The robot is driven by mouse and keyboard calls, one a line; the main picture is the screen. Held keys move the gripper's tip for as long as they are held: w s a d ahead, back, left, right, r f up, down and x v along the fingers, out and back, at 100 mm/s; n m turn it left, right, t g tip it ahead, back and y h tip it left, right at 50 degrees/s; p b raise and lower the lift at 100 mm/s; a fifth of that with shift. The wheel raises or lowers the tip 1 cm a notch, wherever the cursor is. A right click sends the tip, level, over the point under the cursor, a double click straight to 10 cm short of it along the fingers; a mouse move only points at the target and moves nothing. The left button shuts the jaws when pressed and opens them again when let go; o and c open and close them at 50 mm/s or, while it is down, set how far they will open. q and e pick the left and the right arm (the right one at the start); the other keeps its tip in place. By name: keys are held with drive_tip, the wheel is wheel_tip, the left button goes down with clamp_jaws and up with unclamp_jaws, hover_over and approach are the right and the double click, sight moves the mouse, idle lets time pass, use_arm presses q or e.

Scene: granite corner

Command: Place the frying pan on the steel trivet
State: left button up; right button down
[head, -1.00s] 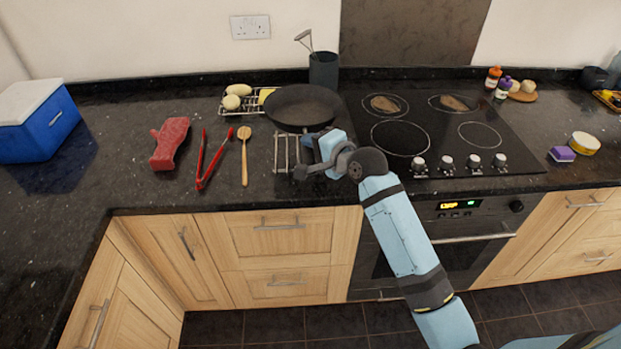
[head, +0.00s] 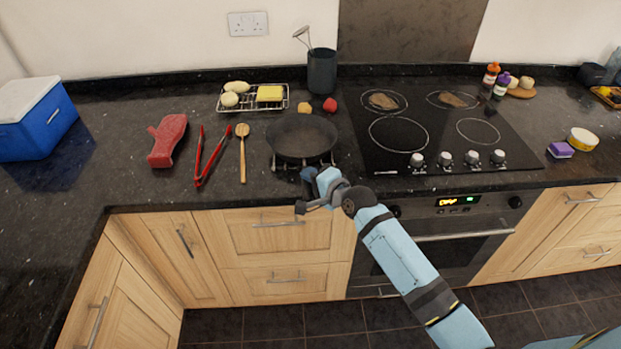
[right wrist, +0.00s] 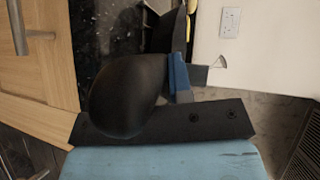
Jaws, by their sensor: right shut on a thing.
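The black frying pan (head: 303,136) is over the steel trivet (head: 278,165) on the counter, left of the hob. Only a few bars of the trivet show around the pan's front edge; the pan hides the rest. I cannot tell whether the pan rests on the bars or hangs just above them. My right gripper (head: 309,178) is at the counter's front edge, shut on the pan's handle, which points toward me. In the right wrist view a dark rounded shape (right wrist: 125,98) fills the middle, close to the camera. My left gripper is not in view.
A wire rack (head: 222,104) with food stands behind, beside a dark utensil pot (head: 322,72). The hob (head: 440,155) is close on the right.

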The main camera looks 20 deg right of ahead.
drive_tip(key=c, duration=1)
unclamp_jaws()
drive_tip(key=shift+c, duration=0.2)
drive_tip(key=v, duration=1.2)
drive_tip(key=s+a+f+n+g+h, duration=0.1)
drive_tip(key=s+a+f+n, duration=0.2)
drive_tip(key=s+f+n, duration=0.5)
drive_tip(key=s+a+f+n+g+h, duration=0.1)
drive_tip(key=s+a+f+n+g, duration=0.1)
drive_tip(key=s+f+n, duration=0.6)
drive_tip(key=s+a+f, duration=0.1)
drive_tip(key=s, duration=0.4)
drive_tip(key=shift+s+a+f, duration=0.15)
drive_tip(key=shift+a+f, duration=0.15)
drive_tip(key=shift+f, duration=0.05)
wheel_tip(320, 180, up, 5)
drive_tip(key=p, duration=0.4)
drive_tip(key=shift+d+r+p, duration=0.1)
drive_tip(key=shift+d+p, duration=0.1)
drive_tip(key=shift+p, duration=0.2)
